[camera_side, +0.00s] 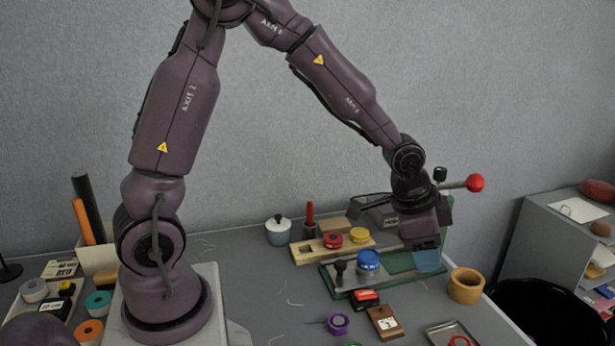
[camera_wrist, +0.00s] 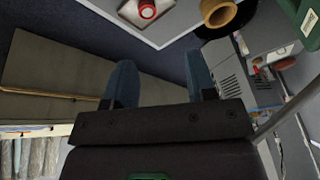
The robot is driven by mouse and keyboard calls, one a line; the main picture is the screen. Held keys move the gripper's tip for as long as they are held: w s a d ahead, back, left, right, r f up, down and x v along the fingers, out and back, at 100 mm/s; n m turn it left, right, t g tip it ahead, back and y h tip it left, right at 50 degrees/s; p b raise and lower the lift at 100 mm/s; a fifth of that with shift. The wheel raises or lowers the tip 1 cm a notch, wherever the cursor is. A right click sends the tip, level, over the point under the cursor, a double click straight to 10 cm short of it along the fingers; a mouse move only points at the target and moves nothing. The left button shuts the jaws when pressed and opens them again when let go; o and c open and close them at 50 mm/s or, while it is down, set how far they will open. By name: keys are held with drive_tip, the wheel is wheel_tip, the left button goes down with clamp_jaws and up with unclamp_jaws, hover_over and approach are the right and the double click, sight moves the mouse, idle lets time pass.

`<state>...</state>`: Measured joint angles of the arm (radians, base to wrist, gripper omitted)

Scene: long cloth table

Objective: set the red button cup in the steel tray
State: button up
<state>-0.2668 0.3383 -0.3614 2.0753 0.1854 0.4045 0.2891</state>
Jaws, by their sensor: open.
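The steel tray (camera_side: 436,332) lies at the front right of the table, cut off by the side view's lower edge. It also shows at the top of the wrist view (camera_wrist: 128,10). A small red round piece with a pale rim (camera_wrist: 147,9) sits in it; only its top edge shows in the side view (camera_side: 460,341). Another red round piece (camera_side: 332,240) sits on a pale wooden board; I cannot tell which is the red button cup. My gripper (camera_side: 428,262) is beyond the tray, by the green stand. Its blue fingers (camera_wrist: 160,82) are apart, with nothing between them.
A blue round piece (camera_side: 368,261) and a black-knobbed stamp (camera_side: 340,272) are on the green-edged board. A red ball-ended lever (camera_side: 475,183) sticks out behind my gripper. A black bin (camera_side: 545,305) stands off the table's right edge.

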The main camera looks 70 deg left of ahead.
drive_tip(key=s+a+r+n, duration=0.1)
drive_tip(key=s+r+n, duration=0.2)
drive_tip(key=s+r, duration=0.4)
drive_tip(key=s+a+r+n+t, duration=0.1)
drive_tip(key=s+r+n, duration=0.1)
drive_tip(key=s+r, duration=0.5)
drive_tip(key=s, duration=0.6)
drive_tip(key=shift+s+a+r+n+t+y, duration=0.25)
drive_tip(key=shift+a+r+n+t+y, duration=0.05)
drive_tip(key=shift+a+n+y, duration=0.1)
